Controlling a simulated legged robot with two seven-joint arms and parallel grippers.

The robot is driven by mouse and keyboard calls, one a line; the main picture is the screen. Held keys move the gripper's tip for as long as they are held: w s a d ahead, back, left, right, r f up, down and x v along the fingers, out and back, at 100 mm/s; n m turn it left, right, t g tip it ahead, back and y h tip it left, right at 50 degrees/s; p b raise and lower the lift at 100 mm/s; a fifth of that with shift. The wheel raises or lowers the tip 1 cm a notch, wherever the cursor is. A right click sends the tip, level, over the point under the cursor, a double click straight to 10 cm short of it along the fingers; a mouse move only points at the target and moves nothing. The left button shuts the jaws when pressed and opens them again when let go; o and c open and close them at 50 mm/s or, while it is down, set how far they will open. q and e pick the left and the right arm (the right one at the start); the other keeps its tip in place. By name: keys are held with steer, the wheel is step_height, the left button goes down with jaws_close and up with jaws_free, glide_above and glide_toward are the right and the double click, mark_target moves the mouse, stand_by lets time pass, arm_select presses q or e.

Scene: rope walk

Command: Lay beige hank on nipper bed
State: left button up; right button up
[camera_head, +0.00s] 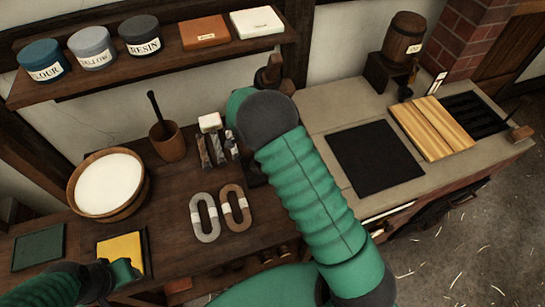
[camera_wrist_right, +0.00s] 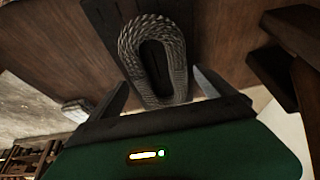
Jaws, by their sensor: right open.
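In the right wrist view a looped rope hank (camera_wrist_right: 178,50), grey-beige in the shade, lies on a dark flat plate (camera_wrist_right: 102,14) that may be the nipper bed. My right gripper (camera_wrist_right: 161,78) is open, one finger on each side of the hank's near end; contact cannot be told. In the head view my right arm hides this hank and the gripper; only a dark edge (camera_head: 254,172) shows beside the arm. A grey hank (camera_head: 205,232) and a brown hank (camera_head: 243,212), both white-banded, lie on the table. My left gripper (camera_head: 120,272) is low at the left; its jaws are unclear.
A wooden tub (camera_head: 78,200) of white powder, a mortar (camera_head: 172,150) and small tubes (camera_head: 212,152) stand on the wooden table. A yellow pad (camera_head: 132,246) lies by my left gripper. A black mat (camera_head: 372,160) and a slatted board (camera_head: 432,128) lie on the right counter.

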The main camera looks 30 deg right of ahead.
steer(key=shift+w+a+r, duration=0.1)
steer(key=shift+r, duration=0.2)
steer(key=s+b+v, duration=0.1)
steer(key=v, duration=0.6)
steer(key=s+a+r+n+t+y, duration=0.1)
steer(key=s+a+n+y, duration=0.1)
steer(key=s+a+n, duration=0.2)
steer(key=s+a+r+n+t+y, duration=0.1)
steer(key=s+a+n, duration=0.4)
steer(key=s+n, duration=0.6)
steer(key=n+t+y, duration=0.1)
steer(key=n, duration=0.4)
steer(key=shift+s+r+n+t, duration=0.25)
steer(key=shift+r+n+t, duration=0.05)
steer(key=shift+r+n, duration=0.1)
